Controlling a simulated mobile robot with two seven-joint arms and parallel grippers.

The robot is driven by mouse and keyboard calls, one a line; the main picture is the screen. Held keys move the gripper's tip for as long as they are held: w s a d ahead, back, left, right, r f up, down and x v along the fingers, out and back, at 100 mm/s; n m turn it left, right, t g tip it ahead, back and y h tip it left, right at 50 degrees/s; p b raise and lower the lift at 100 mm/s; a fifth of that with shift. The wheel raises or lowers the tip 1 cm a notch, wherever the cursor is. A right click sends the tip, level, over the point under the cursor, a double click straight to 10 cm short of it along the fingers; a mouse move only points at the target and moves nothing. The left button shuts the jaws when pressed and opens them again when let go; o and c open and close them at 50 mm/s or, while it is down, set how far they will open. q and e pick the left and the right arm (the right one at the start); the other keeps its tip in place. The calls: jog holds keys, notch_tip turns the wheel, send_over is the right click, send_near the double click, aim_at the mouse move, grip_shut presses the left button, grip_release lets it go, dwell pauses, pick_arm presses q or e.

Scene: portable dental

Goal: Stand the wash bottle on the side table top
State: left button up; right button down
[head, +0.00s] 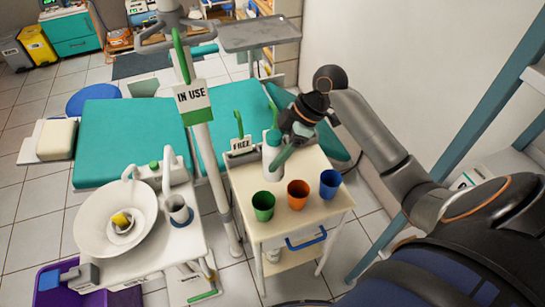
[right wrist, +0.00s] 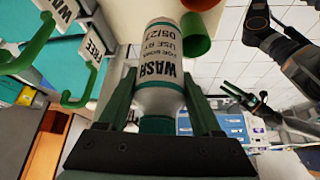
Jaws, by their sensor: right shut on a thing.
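The wash bottle (head: 271,153) is white with a green cap and stands about upright at the far left part of the side table top (head: 318,168). My right gripper (head: 277,150) is shut on it from the right. In the right wrist view the bottle (right wrist: 160,70) sits between the two green fingers (right wrist: 165,115), with its WASH label facing the camera. I cannot tell whether its base touches the table top. My left gripper is not in the head view.
A green cup (head: 263,206), an orange cup (head: 298,195) and a blue cup (head: 330,184) stand along the table's front. A pole with an IN USE sign (head: 193,97) rises at the left. The table's right rear is clear.

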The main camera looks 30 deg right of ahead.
jog(key=shift+w+d+f+b, duration=0.1)
jog(key=shift+w+d+f, duration=0.3)
jog(key=shift+w+f, duration=0.75)
jog(key=shift+w+d+f+b, duration=0.1)
jog(key=shift+w+d+f, duration=0.35)
jog(key=shift+f, duration=1.45)
jog(key=shift+w+d+f+b, duration=0.1)
jog(key=shift+w+d+f, duration=0.2)
jog(key=shift+w+f, duration=0.9)
jog(key=shift+s+f, duration=0.3)
jog(key=shift+s, duration=0.05)
jog(key=shift+f, duration=0.15)
jog(key=shift+c, duration=0.3)
grip_release()
jog(key=v, duration=1.2)
jog(key=shift+r, duration=0.2)
